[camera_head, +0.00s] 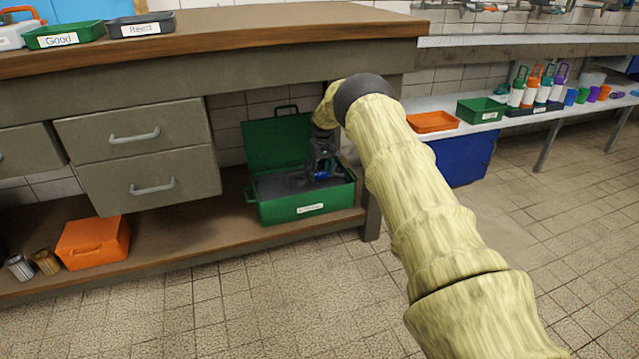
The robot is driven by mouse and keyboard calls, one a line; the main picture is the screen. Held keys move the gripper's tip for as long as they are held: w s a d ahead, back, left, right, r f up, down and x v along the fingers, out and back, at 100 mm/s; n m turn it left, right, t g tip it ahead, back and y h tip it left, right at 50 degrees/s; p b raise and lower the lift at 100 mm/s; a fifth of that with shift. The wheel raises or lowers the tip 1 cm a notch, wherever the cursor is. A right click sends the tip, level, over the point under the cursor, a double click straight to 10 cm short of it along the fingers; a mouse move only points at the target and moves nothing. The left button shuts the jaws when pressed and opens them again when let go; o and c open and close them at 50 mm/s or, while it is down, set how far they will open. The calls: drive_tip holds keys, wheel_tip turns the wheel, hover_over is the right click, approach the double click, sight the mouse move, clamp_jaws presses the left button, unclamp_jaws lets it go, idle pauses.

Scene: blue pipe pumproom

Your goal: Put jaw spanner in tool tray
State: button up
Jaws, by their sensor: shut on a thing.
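My gripper (322,163) is low over the right part of an open green box (292,211) on the shelf under the bench. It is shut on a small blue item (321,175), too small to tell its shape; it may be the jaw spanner. I cannot tell whether the item touches the box floor. The box's lid (275,143) stands up at the back, and its front label is unreadable. No tray is clearly marked as the tool tray. My arm hides part of the scene right of the box.
A green tray labelled "Good" (64,42) and a dark labelled tray (141,30) stand on the wooden bench top (250,30). An orange box (94,243) and two cans sit lower left. An orange tray (432,122), a green bin (480,112) and several bottles stand on the right bench.

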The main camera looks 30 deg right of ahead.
sight(320, 175)
wheel_tip(320, 175, down, 5)
drive_tip(key=b, duration=0.3)
drive_tip(key=shift+w+r, duration=0.1)
drive_tip(key=shift+w, duration=0.05)
drive_tip(key=shift+w+b, duration=0.2)
drive_tip(key=shift+b, duration=0.1)
drive_tip(key=shift+w+d, duration=0.1)
drive_tip(key=o, duration=1.2)
drive_tip(key=shift+s+r+p, duration=0.15)
drive_tip(key=shift+r+p, duration=0.55)
drive_tip(key=shift+r, duration=0.55)
drive_tip(key=shift+s+r+p, duration=0.2)
drive_tip(key=shift+r+p, duration=0.45)
drive_tip(key=shift+r, duration=0.6)
drive_tip(key=shift+s+r+p, duration=0.15)
drive_tip(key=shift+r+p, duration=0.55)
drive_tip(key=shift+r, duration=0.55)
